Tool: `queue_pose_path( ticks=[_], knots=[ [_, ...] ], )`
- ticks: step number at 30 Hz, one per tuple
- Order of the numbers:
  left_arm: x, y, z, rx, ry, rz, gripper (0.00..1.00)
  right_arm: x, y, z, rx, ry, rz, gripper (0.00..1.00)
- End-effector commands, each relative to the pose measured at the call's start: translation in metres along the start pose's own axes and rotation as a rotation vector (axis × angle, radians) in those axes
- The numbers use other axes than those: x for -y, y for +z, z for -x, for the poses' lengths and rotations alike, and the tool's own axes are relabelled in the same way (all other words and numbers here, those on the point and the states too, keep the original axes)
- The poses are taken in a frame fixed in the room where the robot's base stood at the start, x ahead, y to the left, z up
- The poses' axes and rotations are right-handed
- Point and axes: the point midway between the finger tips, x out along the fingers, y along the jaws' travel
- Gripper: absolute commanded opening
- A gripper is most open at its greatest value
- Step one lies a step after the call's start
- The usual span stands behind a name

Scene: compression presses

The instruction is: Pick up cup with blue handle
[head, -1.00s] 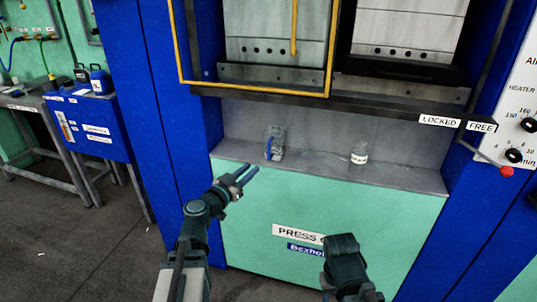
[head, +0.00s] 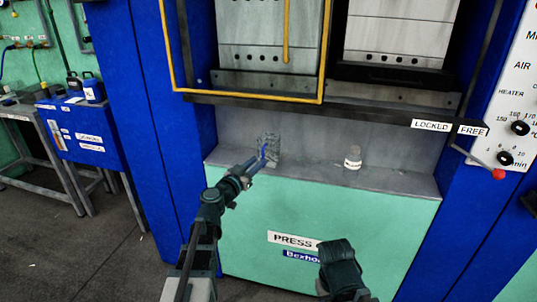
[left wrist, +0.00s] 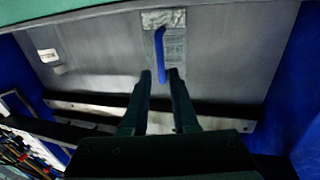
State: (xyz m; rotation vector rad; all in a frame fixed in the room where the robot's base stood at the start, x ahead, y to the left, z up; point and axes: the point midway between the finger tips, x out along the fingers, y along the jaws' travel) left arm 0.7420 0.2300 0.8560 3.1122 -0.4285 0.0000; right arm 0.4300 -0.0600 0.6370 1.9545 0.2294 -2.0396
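The cup (head: 272,143) is grey and see-through and stands upright on the grey press ledge. Its blue handle (head: 264,152) faces my left gripper. My left gripper (head: 253,168) is just in front of the handle in the head view. In the left wrist view the cup (left wrist: 176,55) is ahead, and the blue handle (left wrist: 160,55) lies in line with the gap between the two fingers (left wrist: 160,76). The fingers are apart and hold nothing. My right gripper (head: 338,252) is low in front of the green panel, and its fingers do not show clearly.
A small jar with a white label (head: 352,158) stands on the ledge (head: 312,172) to the right of the cup. A yellow-framed guard (head: 322,60) and a dark rail (head: 300,106) hang above. The ledge between cup and jar is clear.

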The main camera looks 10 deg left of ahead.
Motion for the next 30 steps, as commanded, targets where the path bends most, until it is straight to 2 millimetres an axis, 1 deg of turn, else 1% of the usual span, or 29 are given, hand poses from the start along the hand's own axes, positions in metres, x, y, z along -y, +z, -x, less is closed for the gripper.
queue_pose_path(
  ticks=[5,9,12,15,20,24,25,30],
  knots=[
    [0.002,-0.001,-0.015,0.000,0.002,0.000,0.27,0.000,0.000,0.001,0.000,0.000,0.000,0.50],
    [0.003,-0.002,-0.037,0.000,0.002,0.000,0.27,0.000,0.000,0.002,0.000,0.000,0.000,0.50],
    [0.003,-0.002,-0.049,0.000,0.001,0.000,0.27,0.000,0.000,0.002,0.000,0.000,0.000,0.50],
    [0.002,-0.002,-0.052,0.000,0.000,0.000,0.27,0.000,0.000,0.002,0.000,0.000,0.000,0.50],
    [0.002,-0.002,-0.051,0.000,0.000,0.000,0.27,0.000,0.000,0.002,0.000,0.000,0.000,0.50],
    [0.002,-0.002,-0.051,0.000,0.000,0.000,0.02,0.000,0.000,0.002,0.000,0.000,0.000,0.50],
    [0.002,-0.002,-0.051,0.000,0.000,0.000,0.00,0.000,0.000,0.002,0.000,0.000,0.000,0.50],
    [0.002,-0.002,-0.051,0.000,0.000,0.000,0.00,0.000,0.000,0.002,0.000,0.000,0.000,0.50]
  ],
)
